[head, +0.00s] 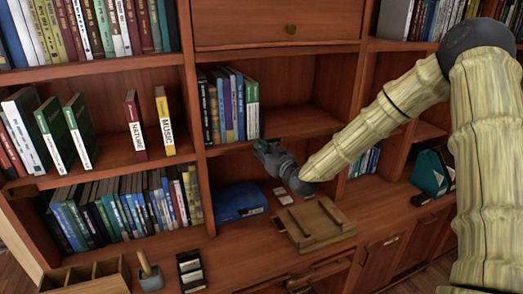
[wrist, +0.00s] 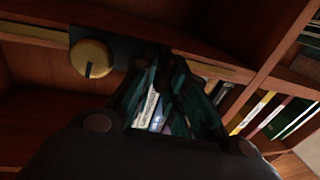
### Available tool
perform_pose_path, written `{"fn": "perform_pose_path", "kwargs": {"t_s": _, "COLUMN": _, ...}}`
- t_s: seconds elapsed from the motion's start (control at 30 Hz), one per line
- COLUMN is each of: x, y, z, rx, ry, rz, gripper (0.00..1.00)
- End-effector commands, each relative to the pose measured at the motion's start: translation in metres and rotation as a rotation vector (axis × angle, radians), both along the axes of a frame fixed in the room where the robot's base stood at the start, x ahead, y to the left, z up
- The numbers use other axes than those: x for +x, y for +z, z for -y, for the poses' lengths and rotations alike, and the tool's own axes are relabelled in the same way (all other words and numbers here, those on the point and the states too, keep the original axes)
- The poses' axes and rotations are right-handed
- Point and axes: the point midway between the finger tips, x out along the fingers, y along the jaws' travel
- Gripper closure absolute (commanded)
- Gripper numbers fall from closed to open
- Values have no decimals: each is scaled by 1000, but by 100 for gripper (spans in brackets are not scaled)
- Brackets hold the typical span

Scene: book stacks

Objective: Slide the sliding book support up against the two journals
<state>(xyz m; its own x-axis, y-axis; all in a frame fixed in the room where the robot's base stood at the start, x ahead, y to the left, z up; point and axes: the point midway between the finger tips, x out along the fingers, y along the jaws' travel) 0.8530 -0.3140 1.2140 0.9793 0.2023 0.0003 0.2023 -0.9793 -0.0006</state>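A dark plate (wrist: 118,48) with a round brass knob (wrist: 92,58) shows under a shelf edge in the wrist view, left of my fingertips; it may be the sliding book support, but I cannot tell for sure. My gripper (head: 261,147) is in front of the middle bay in the head view, below its upper shelf. In the wrist view its dark fingers (wrist: 172,62) converge at the tips, with nothing visibly held. Two slim upright volumes, NATURE (head: 135,126) and MUSIC (head: 164,122), stand apart on the left shelf. I cannot tell whether these or the green-and-white books (head: 80,131) are the journals.
A row of books (head: 228,105) stands at the left of the middle shelf, with free room to its right. Below are a blue box (head: 240,201) and a wooden tray (head: 318,224). Upright partitions (head: 193,90) separate the bays. Books (head: 120,207) fill the lower left shelf.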

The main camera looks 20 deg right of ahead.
Motion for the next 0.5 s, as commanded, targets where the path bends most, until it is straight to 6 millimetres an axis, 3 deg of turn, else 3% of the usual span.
{"fn": "perform_pose_path", "kwargs": {"t_s": 0.5, "x": 0, "y": -3, "z": -6, "rx": 0, "ry": 5, "rz": -1, "gripper": 100}}
